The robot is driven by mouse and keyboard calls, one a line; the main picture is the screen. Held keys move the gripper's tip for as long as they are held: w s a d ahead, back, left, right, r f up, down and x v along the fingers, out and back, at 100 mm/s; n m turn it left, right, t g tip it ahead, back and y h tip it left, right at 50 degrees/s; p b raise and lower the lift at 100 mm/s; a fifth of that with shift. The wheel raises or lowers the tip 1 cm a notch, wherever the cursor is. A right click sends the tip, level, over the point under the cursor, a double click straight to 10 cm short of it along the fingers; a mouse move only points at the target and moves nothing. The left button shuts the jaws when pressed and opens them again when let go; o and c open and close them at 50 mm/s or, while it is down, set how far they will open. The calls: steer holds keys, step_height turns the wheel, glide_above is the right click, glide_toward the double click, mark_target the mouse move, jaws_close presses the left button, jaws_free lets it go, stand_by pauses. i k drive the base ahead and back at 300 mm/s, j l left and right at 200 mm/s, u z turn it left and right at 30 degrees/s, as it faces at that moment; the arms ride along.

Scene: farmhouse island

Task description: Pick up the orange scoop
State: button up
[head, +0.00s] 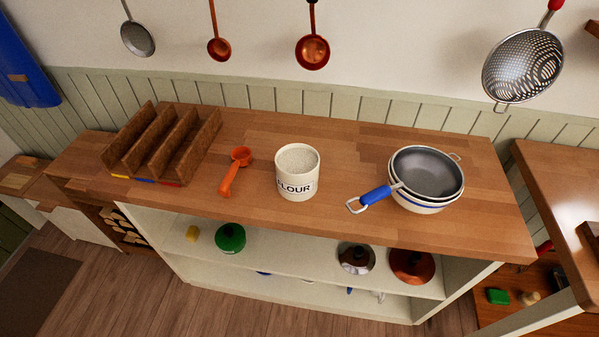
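The orange scoop (234,172) lies on the wooden counter top, left of the middle. Its bowl points toward the wall and its handle toward the front edge. It appears to stand apart from the things around it. My gripper does not show in the head view.
A white flour canister (297,185) stands close to the scoop's right. A brown slotted rack (163,147) stands to its left. Bare counter (250,125) lies behind the scoop. Ladles and a strainer (523,65) hang above.

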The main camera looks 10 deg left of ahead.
mark_target(241, 155)
steer(key=i+l+u, duration=0.2)
steer(key=i, duration=0.25)
steer(key=i+l+u, duration=0.25)
steer(key=i+l, duration=0.2)
